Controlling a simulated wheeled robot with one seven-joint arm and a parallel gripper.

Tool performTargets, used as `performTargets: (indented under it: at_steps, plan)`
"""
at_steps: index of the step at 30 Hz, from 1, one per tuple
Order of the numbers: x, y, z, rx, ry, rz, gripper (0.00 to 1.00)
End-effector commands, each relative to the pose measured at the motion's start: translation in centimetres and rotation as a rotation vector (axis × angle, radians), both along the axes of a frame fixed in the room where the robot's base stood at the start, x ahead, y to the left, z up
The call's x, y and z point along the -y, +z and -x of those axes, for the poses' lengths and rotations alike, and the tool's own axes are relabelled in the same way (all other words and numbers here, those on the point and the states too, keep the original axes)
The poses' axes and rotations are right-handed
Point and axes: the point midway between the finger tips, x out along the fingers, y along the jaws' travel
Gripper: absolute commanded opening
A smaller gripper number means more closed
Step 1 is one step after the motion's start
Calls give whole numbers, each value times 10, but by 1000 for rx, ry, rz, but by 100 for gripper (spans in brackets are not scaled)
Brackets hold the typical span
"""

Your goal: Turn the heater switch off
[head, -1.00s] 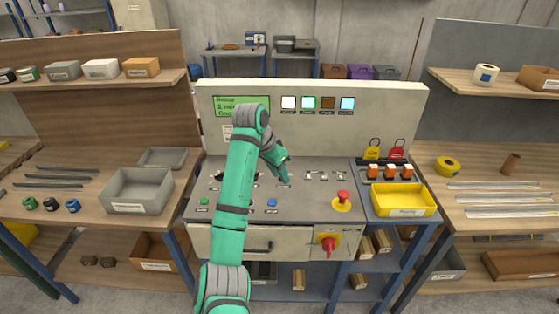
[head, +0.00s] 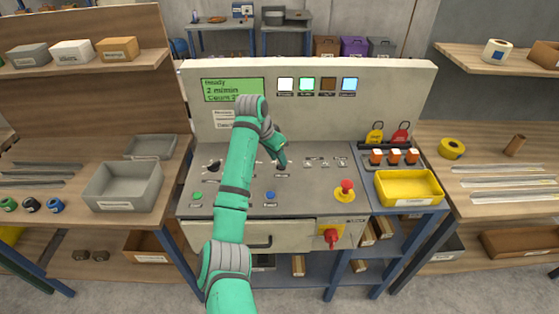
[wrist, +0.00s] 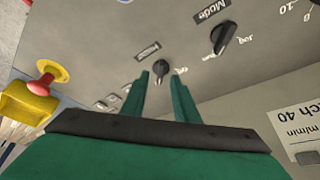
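A larger black knob (wrist: 224,37) labelled Mode is to the right. In the head view my gripper (head: 282,162) is over the middle of the grey control panel (head: 310,196) and hides the small knob.
A red emergency button (head: 346,188) stands on the panel's right, beside a yellow bin (head: 408,188). A green screen (head: 233,90) and several indicator lamps (head: 307,85) are on the upright board. A red rotary switch (head: 331,236) is on the cabinet front.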

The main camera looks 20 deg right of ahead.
Motion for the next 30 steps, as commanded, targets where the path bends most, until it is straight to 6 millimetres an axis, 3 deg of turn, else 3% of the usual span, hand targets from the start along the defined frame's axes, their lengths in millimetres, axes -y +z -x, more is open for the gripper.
performTargets:
  at_steps: [7,17,18,21,30]
  plan:
    - [8,-23,-5,0,0,0,27]
    - [9,-26,-6,1,0,0,27]
    - [9,-26,-6,1,0,0,25]
    - [9,-26,-6,1,0,0,1]
    - [6,-26,-7,4,12,1,0]
